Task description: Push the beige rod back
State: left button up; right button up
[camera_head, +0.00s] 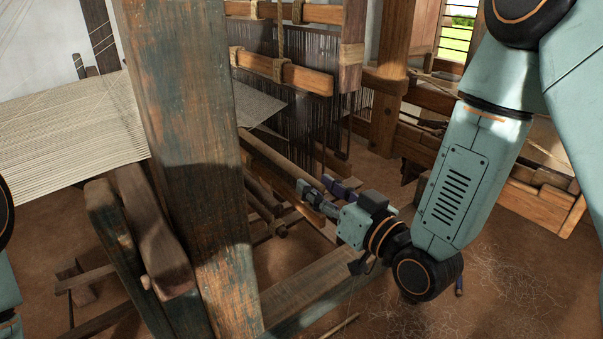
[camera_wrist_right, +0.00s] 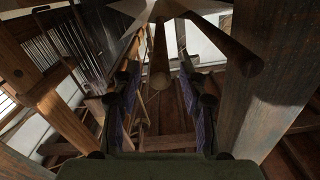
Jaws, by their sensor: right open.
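A beige-brown rod (camera_head: 275,151) slopes down from behind the big post toward my right gripper (camera_head: 325,190) in the head view. In the right wrist view a round-ended rod (camera_wrist_right: 159,65), which looks like the same one, points toward the camera between the two fingers. My right gripper, also in that wrist view (camera_wrist_right: 165,95), has its dark fingers with purple pads spread apart, one on each side of the rod. I cannot tell whether a finger touches it. My left gripper is out of view; only a bit of my left arm shows at the left edge.
A thick worn wooden post (camera_head: 190,120) stands in front, hiding part of the loom. Striped pale cloth (camera_head: 70,140) stretches at left. Dark hanging heddles (camera_head: 300,60) and frame beams stand behind. A low beam (camera_head: 325,285) runs below my right gripper. Brown floor (camera_head: 500,290) is open at right.

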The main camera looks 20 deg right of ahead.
aim_at(301, 171)
jog(key=x, duration=0.5)
jog(key=shift+w+a, duration=0.2)
jog(key=shift+w+d+f, duration=0.1)
jog(key=shift+w+d, duration=0.05)
jog(key=shift+w, duration=0.15)
jog(key=shift+c, duration=0.4)
jog(key=c, duration=0.3)
grip_shut()
